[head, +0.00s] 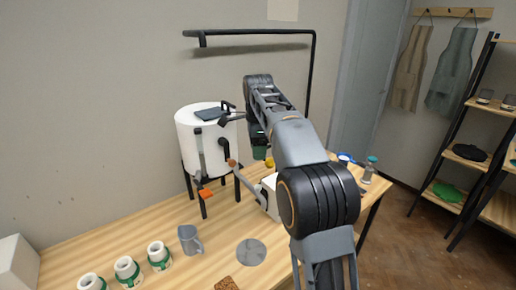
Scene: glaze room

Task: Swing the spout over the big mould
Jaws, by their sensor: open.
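A white tank (203,140) stands on black legs on the wooden table. A black bent pipe (224,146), which looks like the spout, is on its front right, with a small brown knob (232,163) below. My gripper (226,113) is open beside the tank's upper right rim, above the bent pipe, and holds nothing that I can see. Several moulds are not clearly told apart: small white ones with green bands (127,269) stand at the front left. A white block (269,191), partly hidden by my arm, stands right of the tank; I cannot tell whether it is the big mould.
An orange handle (206,193) sticks out low on the tank. A grey jug (189,239), a grey disc (251,252) and a cork mat (228,284) lie in front. A black overhead bar (255,32) spans above. Small jars (370,168) stand at the table's right end.

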